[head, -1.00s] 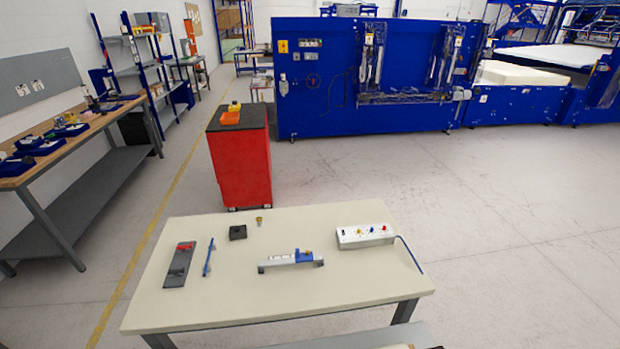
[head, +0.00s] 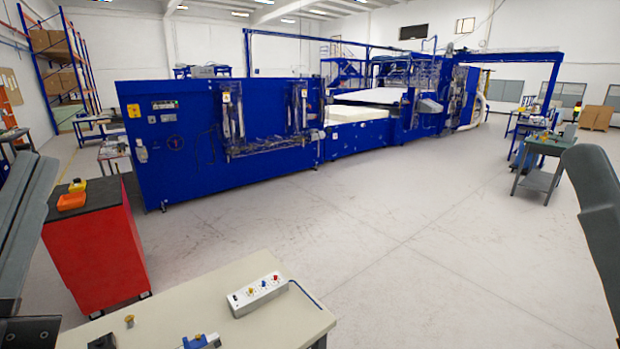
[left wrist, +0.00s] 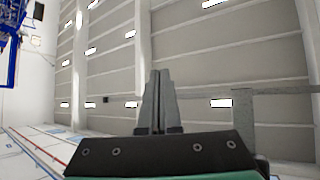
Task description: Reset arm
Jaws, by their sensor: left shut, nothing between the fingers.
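My left gripper (left wrist: 158,78) shows in the left wrist view with its two grey fingers together and nothing between them. They point up toward the ceiling, with the dark wrist plate below them. In the head view, parts of my left arm (head: 28,215) rise along the left edge, close to the red cabinet in the picture. A grey part of my right arm (head: 596,215) shows at the right edge; its gripper is out of frame.
The beige table (head: 285,328) holds a white control box (head: 257,296), a brass piece (head: 129,321) and a partly cut-off blue-and-grey fixture (head: 202,341). A red cabinet (head: 95,250) stands left. A large blue machine (head: 215,150) spans the back. Open floor (head: 420,240) lies right.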

